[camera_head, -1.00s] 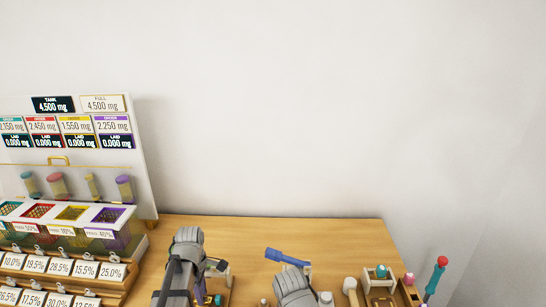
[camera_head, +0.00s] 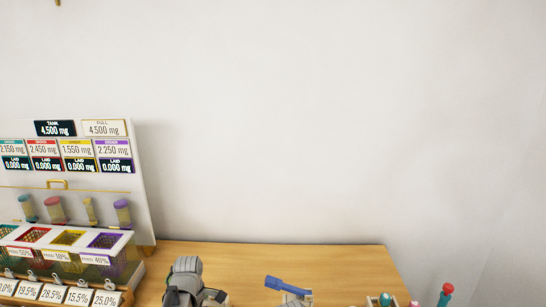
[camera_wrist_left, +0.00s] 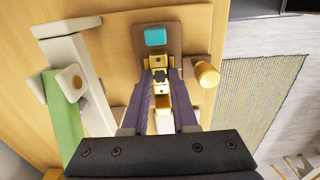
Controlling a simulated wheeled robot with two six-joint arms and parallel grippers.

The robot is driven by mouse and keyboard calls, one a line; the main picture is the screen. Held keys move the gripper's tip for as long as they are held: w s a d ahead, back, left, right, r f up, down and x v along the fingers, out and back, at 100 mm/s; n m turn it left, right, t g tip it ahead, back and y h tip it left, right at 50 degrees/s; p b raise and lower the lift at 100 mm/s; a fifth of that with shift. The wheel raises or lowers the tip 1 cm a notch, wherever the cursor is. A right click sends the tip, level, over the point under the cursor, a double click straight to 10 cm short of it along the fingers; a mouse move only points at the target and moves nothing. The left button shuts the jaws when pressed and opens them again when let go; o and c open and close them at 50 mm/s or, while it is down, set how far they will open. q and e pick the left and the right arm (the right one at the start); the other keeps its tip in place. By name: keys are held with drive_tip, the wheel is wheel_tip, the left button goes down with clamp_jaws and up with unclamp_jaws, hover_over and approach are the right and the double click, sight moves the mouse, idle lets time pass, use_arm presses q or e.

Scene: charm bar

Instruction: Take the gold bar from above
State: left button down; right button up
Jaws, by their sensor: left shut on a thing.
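In the left wrist view the two dark purple-grey fingers of my left gripper (camera_wrist_left: 159,78) are shut on the gold bar (camera_wrist_left: 158,63), a small piece with dark marks between the fingertips. It lies at the near end of a brown stand (camera_wrist_left: 172,40) that carries a teal block (camera_wrist_left: 155,36). I cannot tell whether the bar is still touching the stand. In the head view only grey parts of my left arm show at the bottom edge, and the bar is out of frame. My right gripper's fingers are not in view.
A gold cylinder (camera_wrist_left: 207,75) stands close right of my left fingers. A white fixture (camera_wrist_left: 82,62) and green strip (camera_wrist_left: 65,125) lie left.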

use_arm(q)
drive_tip(key=shift+r+p, duration=2.9)
drive_tip(key=shift+r, duration=0.1)
